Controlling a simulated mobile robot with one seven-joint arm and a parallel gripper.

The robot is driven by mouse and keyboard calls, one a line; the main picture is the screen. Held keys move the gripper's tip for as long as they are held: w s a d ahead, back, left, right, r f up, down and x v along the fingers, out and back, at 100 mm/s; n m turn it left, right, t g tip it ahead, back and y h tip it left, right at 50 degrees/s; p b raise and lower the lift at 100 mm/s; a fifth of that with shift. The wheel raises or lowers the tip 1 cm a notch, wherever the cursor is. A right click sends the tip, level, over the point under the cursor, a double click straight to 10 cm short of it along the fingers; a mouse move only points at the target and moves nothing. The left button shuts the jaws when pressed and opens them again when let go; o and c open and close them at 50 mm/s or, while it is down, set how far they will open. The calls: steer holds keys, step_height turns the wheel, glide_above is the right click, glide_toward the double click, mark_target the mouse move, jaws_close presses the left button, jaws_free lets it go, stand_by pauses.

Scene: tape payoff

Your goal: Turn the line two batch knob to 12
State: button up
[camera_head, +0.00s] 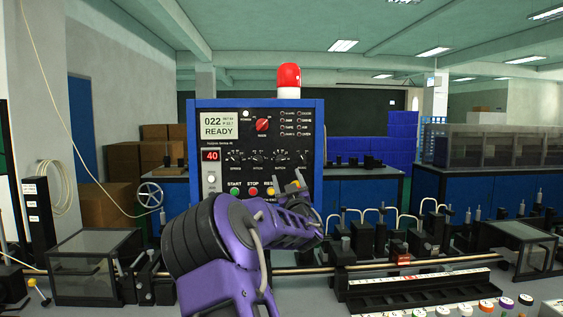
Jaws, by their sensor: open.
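A blue-framed control panel (315,130) with a black face stands upright ahead of me. A row of black dial knobs with white scale marks crosses its middle, including a left knob (233,157), a second knob (257,157) and a third knob (280,157). The small labels under them are hard to read, and so are the knob settings; I cannot tell for sure which is the batch knob. My gripper (297,184) is open in front of the panel's lower right, below the knob row. My purple arm hides the panel's lower part.
The panel also has a READY display (215,125), a red 40 readout (212,155), a red rotary knob (262,124), coloured push buttons (253,192) and a red beacon (289,78) on top. A bench line with black fixtures (362,240) and a rail fills the right.

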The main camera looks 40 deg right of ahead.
mark_target(281, 160)
steer(key=p+x, duration=0.1)
steer(key=x, duration=0.8)
steer(key=shift+w+d+p, duration=0.1)
steer(key=shift+d+p, duration=0.05)
steer(key=shift+p, duration=0.2)
jaws_close()
